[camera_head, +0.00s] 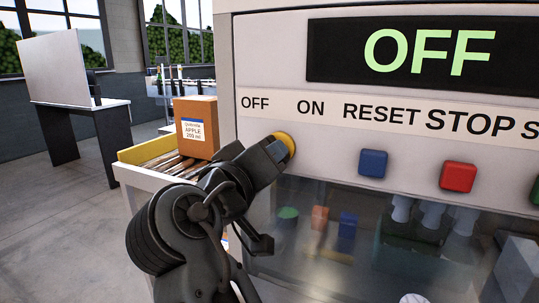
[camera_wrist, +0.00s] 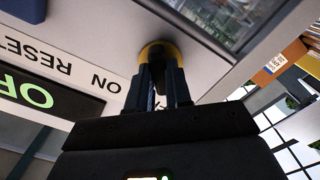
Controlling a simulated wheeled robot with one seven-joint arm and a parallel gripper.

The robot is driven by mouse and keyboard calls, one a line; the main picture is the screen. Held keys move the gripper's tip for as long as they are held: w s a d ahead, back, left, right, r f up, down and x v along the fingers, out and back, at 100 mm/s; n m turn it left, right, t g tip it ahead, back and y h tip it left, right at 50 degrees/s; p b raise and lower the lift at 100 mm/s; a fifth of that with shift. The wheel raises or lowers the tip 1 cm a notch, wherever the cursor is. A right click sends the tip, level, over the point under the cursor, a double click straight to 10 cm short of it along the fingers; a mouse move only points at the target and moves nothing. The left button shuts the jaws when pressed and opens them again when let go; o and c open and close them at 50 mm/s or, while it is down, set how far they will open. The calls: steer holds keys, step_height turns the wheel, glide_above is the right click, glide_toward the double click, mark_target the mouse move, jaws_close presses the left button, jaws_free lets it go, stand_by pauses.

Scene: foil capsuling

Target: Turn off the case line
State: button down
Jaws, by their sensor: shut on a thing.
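The rotary switch (camera_head: 287,141) is a yellow ring on the front of the white machine, below the printed words OFF and ON. In the wrist view the switch (camera_wrist: 158,47) has a dark centre. My gripper (camera_head: 274,152) reaches it from the lower left. In the wrist view my gripper (camera_wrist: 161,71) has its two fingers closed around the dark knob, which they mostly hide. I cannot tell which way the knob points. The display (camera_head: 430,50) above reads OFF in green letters.
A blue button (camera_head: 373,163) and a red button (camera_head: 458,176) sit right of the switch, with a green one (camera_head: 535,191) at the right edge. A cardboard box (camera_head: 196,128) stands on the roller conveyor (camera_head: 140,152) to the left. A clear window (camera_head: 340,240) lies below.

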steer(key=c, duration=1)
jaws_free()
steer(key=shift+c, duration=0.2)
steer(key=b+v, duration=0.1)
steer(key=v, duration=0.7)
